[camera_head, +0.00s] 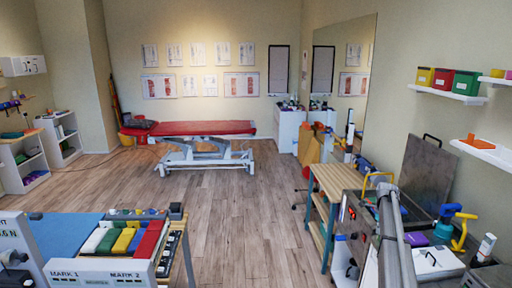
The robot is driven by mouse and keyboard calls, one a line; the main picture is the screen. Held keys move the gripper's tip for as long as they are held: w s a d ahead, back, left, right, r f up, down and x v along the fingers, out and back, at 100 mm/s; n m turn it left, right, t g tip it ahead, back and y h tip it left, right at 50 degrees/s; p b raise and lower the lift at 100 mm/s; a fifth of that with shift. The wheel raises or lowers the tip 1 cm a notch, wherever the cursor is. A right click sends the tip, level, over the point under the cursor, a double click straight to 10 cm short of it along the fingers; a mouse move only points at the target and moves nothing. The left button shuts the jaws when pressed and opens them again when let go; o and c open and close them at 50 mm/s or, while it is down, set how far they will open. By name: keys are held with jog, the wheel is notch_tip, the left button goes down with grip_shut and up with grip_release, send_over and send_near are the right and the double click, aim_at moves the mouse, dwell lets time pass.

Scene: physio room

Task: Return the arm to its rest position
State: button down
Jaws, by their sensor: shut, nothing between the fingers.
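I cannot make out my gripper or its fingers anywhere in the head view. A grey tube-like part rises from the bottom edge at the right, in front of the steel unit; I cannot tell whether it is a link of my arm. No held object shows.
A table with colored blocks (128,238) stands at lower left. A wooden-topped bench (335,182) and steel unit (352,215) with an open lid (430,172) stand at right. Wall shelves (447,94) hang above. A red-topped treatment table (205,128) is far back. The middle floor (235,220) is clear.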

jog(key=s+a+f+n+b, duration=0.1)
jog(key=s+a+n, duration=0.6)
jog(key=a, duration=0.4)
jog(key=s+a+n, duration=0.5)
jog(key=s+a, duration=0.4)
jog(key=a, duration=0.1)
jog(key=s+a+n, duration=0.7)
jog(key=s, duration=0.3)
jog(key=s+a+f+n+b, duration=0.1)
jog(key=s+a+n, duration=0.6)
jog(key=s, duration=0.3)
jog(key=shift+s+a+f, duration=0.25)
jog(key=shift+s+a, duration=0.15)
jog(key=shift+a, duration=0.25)
